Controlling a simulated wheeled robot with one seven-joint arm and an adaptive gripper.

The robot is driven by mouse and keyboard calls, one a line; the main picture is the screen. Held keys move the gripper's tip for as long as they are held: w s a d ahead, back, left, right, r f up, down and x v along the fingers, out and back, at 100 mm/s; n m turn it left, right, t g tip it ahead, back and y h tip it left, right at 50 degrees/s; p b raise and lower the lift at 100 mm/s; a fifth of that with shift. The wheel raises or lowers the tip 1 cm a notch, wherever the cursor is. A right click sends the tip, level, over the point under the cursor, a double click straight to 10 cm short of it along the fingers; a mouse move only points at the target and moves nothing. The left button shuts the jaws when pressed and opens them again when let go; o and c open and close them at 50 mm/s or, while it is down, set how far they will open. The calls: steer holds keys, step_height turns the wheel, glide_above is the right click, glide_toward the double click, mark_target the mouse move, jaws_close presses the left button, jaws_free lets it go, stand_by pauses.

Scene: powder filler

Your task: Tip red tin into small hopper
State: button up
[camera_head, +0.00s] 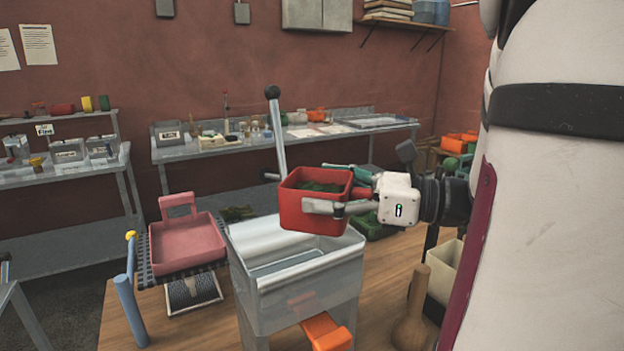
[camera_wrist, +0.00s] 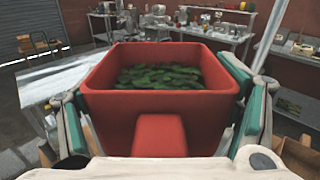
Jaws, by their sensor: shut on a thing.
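The red tin (camera_head: 310,219) is a square open box with dark green leafy bits inside. It is upright and held in the air above the right side of the metal hopper (camera_head: 300,290). My gripper (camera_head: 340,192) is shut on the red tin, with one finger along each side. In the wrist view the red tin (camera_wrist: 160,112) sits between the fingers, with the green contents visible below its rim. The hopper's open top shows at the left and below the tin; the rest of its opening is hidden behind the tin.
A pink scoop-like tray (camera_head: 188,243) sits left of the hopper on a black grid. A lever with a dark knob (camera_head: 273,92) rises behind the tin. A wooden pestle-shaped object (camera_head: 411,310) stands to the right. An orange chute (camera_head: 327,332) is at the hopper's front.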

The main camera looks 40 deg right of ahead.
mark_target(299, 177)
steer(key=shift+s+r+g+h+p, duration=0.1)
steer(key=shift+r+g+h+p, duration=0.2)
steer(key=shift+r+g+p, duration=0.4)
steer(key=shift+r+g+h+p, duration=0.35)
steer(key=shift+g+h+p, duration=0.25)
steer(key=shift+g+p, duration=0.45)
steer(key=shift+r+g+h+p, duration=0.3)
steer(key=shift+g+h+p, duration=0.4)
steer(key=shift+p, duration=0.6)
steer(key=shift+w+a+r+g+h+p, duration=0.1)
steer(key=shift+w+a+g+h+p, duration=0.2)
steer(key=shift+g, duration=0.35)
steer(key=shift+w+d+g+h+p, duration=0.1)
steer(key=shift+g+h+p, duration=0.15)
steer(key=shift+g+h, duration=0.3)
steer(key=shift+w+a+g+h, duration=0.2)
steer(key=shift+g+h, duration=0.25)
steer(key=shift+g, duration=0.4)
steer(key=shift+w+a+g+h+p, duration=0.2)
steer(key=shift+g+h+p, duration=0.15)
steer(key=shift+g+h, duration=0.25)
steer(key=g, duration=0.1)
steer(key=w+f+g+h+b, duration=0.1)
steer(key=shift+w+a+f+g, duration=0.2)
steer(key=shift+a+g, duration=0.15)
steer(key=shift+g, duration=0.05)
steer(key=shift+w+a+f+g+h+b, duration=0.2)
steer(key=shift+w+f+g+h+b, duration=0.15)
steer(key=shift+g+h+b, duration=0.55)
